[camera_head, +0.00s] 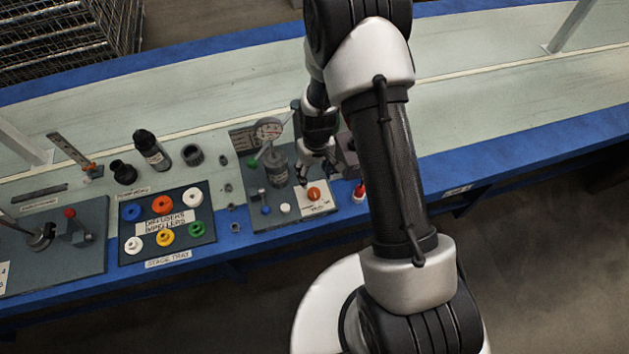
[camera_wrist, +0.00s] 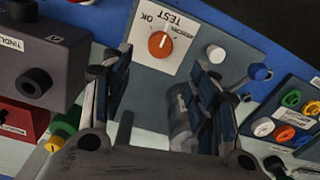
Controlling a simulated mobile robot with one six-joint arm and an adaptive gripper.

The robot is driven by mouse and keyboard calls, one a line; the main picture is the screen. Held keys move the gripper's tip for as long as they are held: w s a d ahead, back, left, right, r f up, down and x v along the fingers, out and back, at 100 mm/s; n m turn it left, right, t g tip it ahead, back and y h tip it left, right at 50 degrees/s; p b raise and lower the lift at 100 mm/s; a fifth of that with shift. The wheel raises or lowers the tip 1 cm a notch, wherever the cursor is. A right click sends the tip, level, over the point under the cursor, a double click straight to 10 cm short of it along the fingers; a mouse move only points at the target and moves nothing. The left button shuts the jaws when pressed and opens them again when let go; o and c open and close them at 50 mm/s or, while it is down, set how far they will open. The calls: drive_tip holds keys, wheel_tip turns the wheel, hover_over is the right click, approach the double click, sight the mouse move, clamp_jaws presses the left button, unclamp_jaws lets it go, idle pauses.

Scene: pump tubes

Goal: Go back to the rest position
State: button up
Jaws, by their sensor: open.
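My gripper (camera_head: 318,172) is over the right part of the test board (camera_head: 262,222), close to the orange knob (camera_head: 313,194). In the wrist view, my gripper (camera_wrist: 162,72) has its two fingers apart with nothing between the tips. The orange knob (camera_wrist: 160,45) sits on a white plate marked TEST and OK, beyond the fingertips. A grey cylinder (camera_head: 277,168) with a label stands on the board to the left of the gripper, beside a round gauge (camera_head: 269,129). In the wrist view the right finger partly hides a grey cylinder.
The stage tray (camera_head: 124,238) with several coloured rings lies left of the board. A dark bottle (camera_head: 150,149) stands behind it. A grey box (camera_wrist: 45,60) is left of the fingers in the wrist view. The bench (camera_head: 510,105) is mostly clear on the right.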

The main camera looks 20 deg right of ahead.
drive_tip(key=shift+r, duration=0.8)
drive_tip(key=s+r+t, duration=0.1)
drive_tip(key=s+r, duration=0.1)
drive_tip(key=r, duration=0.9)
drive_tip(key=s+r+t, duration=0.1)
drive_tip(key=s+r, duration=0.1)
drive_tip(key=r, duration=1)
drive_tip(key=s+r+m+t, duration=0.1)
drive_tip(key=s+r, duration=0.5)
drive_tip(key=s, duration=0.3)
drive_tip(key=s+r+t, duration=0.1)
drive_tip(key=s+r, duration=0.5)
drive_tip(key=s, duration=0.3)
drive_tip(key=shift+m+t, duration=0.3)
drive_tip(key=shift+m, duration=0.1)
